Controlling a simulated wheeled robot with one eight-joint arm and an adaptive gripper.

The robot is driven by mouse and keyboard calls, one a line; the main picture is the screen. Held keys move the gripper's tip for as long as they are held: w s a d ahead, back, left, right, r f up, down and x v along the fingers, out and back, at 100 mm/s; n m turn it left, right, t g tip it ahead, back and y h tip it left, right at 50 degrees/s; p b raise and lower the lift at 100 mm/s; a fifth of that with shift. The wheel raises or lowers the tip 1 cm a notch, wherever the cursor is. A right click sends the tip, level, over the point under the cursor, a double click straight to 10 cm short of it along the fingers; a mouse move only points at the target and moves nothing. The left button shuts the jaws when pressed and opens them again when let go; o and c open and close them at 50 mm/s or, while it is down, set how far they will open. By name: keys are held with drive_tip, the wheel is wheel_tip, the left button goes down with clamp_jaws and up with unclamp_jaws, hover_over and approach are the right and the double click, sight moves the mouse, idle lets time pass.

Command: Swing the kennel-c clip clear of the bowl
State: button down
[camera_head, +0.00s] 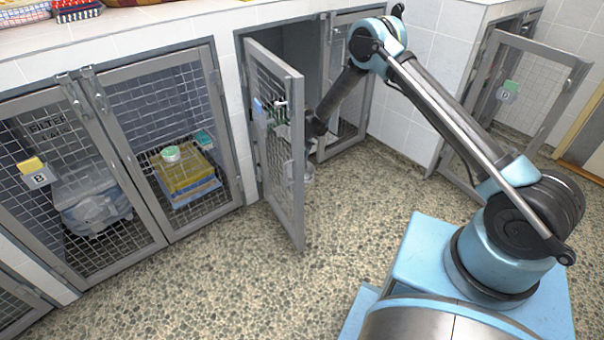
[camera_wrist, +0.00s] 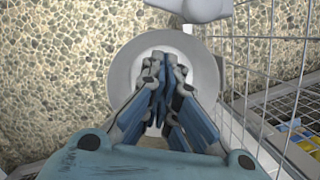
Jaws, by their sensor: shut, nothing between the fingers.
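My gripper (camera_wrist: 164,66) is shut and empty in the wrist view, its fingers over a round pale grey bowl (camera_wrist: 122,75). I cannot tell whether they touch it. In the head view the bowl (camera_head: 308,174) shows as a small piece beside the open middle kennel door (camera_head: 291,150). A pale rounded piece (camera_wrist: 200,8) sits at the wrist view's top edge, also unclear.
The open door's wire mesh (camera_wrist: 268,55) runs close along the right of the wrist view. Another door (camera_head: 518,95) stands open at the right. The pebbled floor (camera_head: 250,285) in front is clear.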

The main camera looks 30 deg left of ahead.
drive_tip(key=v, duration=1)
drive_tip(key=shift+w+d, duration=0.2)
drive_tip(key=shift+w, duration=0.1)
